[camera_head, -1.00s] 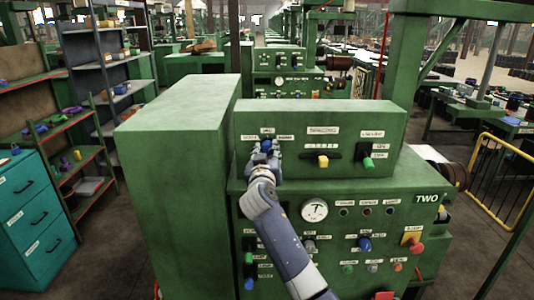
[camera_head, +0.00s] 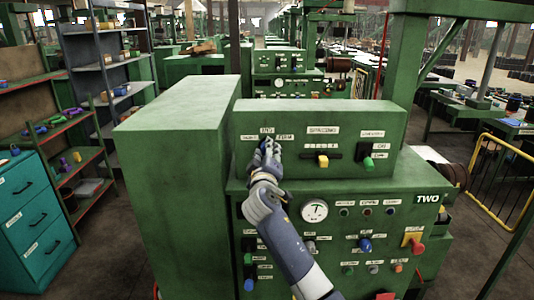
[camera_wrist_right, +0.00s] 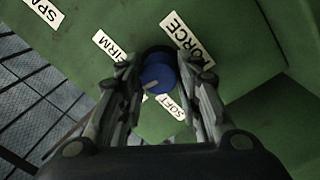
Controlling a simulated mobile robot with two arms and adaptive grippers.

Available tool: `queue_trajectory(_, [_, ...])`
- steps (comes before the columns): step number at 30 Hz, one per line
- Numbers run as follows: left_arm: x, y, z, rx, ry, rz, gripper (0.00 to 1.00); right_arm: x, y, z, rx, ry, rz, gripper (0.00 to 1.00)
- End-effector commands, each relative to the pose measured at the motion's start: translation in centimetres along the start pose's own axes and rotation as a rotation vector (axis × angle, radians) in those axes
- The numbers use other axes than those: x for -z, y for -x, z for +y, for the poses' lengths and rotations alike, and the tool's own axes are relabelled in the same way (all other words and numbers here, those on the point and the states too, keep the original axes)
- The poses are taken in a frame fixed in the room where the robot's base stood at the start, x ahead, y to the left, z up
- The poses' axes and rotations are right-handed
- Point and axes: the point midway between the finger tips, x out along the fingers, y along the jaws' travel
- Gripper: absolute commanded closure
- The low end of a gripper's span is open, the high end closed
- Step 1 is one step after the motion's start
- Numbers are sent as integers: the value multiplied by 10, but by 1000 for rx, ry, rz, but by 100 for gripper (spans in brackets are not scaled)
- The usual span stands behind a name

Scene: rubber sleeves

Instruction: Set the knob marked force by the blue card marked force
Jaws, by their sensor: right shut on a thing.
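The blue force knob (camera_wrist_right: 157,74) sits on the green panel, beside a white label reading FORCE (camera_wrist_right: 187,40). Labels reading FIRM (camera_wrist_right: 110,45) and SOFT (camera_wrist_right: 172,107) stand around it. A pale mark on the knob's face points to the lower left in the wrist view. My right gripper (camera_wrist_right: 162,80) is shut on the knob, one finger on each side. In the head view my right gripper (camera_head: 267,152) covers most of the knob at the upper panel's left. I see no blue card marked force. My left gripper is not in view.
A yellow-handled slider (camera_head: 322,161) and a green knob (camera_head: 369,163) are right of the knob. Below are a round gauge (camera_head: 314,210), another blue knob (camera_head: 365,244) and a red knob (camera_head: 416,246). A tall green cabinet (camera_head: 175,185) stands left.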

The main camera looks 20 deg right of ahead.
Motion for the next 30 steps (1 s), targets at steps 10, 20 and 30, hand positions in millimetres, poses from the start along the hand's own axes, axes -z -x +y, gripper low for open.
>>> queue_trajectory(10, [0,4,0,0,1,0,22,-1,0,-1,-1,167,12,92])
queue_trajectory(20, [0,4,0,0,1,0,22,-2,0,-1,-2,207,15,92])
queue_trajectory(30, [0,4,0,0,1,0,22,-2,0,-1,-2,205,15,54])
